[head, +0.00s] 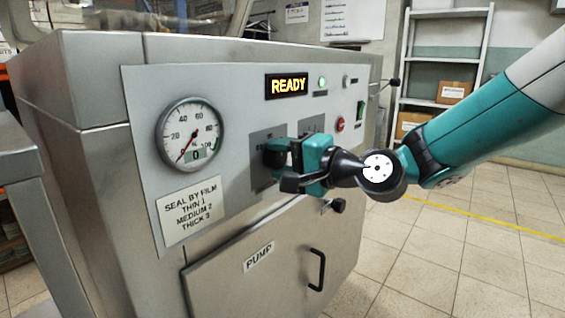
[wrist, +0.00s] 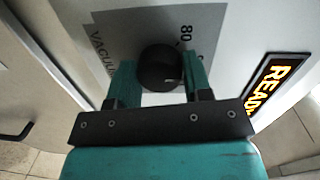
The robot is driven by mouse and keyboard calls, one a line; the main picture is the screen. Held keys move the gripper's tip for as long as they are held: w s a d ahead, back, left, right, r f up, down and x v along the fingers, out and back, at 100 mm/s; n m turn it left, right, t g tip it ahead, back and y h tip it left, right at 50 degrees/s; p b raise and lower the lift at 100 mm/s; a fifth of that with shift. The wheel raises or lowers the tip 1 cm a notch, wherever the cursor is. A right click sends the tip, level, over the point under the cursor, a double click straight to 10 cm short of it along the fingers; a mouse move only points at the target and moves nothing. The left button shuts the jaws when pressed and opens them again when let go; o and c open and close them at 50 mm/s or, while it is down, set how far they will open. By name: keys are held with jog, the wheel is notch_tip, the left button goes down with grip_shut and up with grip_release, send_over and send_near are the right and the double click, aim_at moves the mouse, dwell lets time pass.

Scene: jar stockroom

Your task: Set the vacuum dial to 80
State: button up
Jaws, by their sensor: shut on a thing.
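The vacuum dial is a round black knob (wrist: 160,68) on a dark grey plate (wrist: 115,20) marked "VACUUM", with "80" printed beside it in the wrist view. My gripper (wrist: 158,80) has its two teal fingers on either side of the knob and is shut on it. In the head view my gripper (head: 283,160) is at the panel, and it hides most of the knob and its scale. The knob's pointer setting cannot be read clearly.
A round gauge (head: 190,134) left of my gripper has its needle near 0 and a small "0" readout. A lit "READY" display (head: 287,86), a green lamp (head: 322,82) and a red button (head: 340,124) are nearby. The pump door handle (head: 317,270) sticks out below.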

jog(key=n+b, duration=0.1)
jog(key=n, duration=0.1)
jog(key=n+b, duration=0.1)
jog(key=n, duration=0.1)
jog(key=n+b, duration=0.1)
jog(key=n, duration=0.1)
jog(key=shift+s+f+h, duration=0.1)
jog(key=shift+f+h, duration=0.15)
jog(key=shift+h, duration=0.05)
jog(key=n+b, duration=0.2)
jog(key=n, duration=0.1)
jog(key=shift+n+t+b, duration=0.3)
jog(key=shift+n+b, duration=0.05)
jog(key=shift+n, duration=0.05)
jog(key=shift+r, duration=0.15)
jog(key=o, duration=0.9)
jog(key=p+v, duration=0.1)
jog(key=v, duration=1.6)
jog(key=shift+s+r, duration=0.2)
jog(key=shift+s, duration=0.05)
